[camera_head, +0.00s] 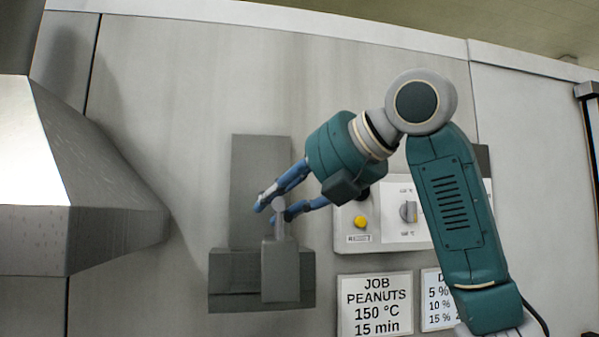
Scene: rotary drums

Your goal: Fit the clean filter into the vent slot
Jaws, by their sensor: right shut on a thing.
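My right gripper (270,211) comes in from the right and is shut on the pale upright handle of a grey block, which looks like the filter (281,272). The block is upright, with its handle on top. It overlaps the front of a wide grey box on the wall, which looks like the vent slot housing (233,272). I cannot tell whether the block is inside the slot or in front of it. A tall dark grey panel (258,160) rises behind the gripper, above the housing. My left gripper is not in view.
A control box (385,234) with a yellow button (360,221) and a knob (409,211) is right of the housing, partly behind my arm. A sign (375,305) reads "JOB PEANUTS 150 °C 15 min". A large metal hood (110,215) juts out at left.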

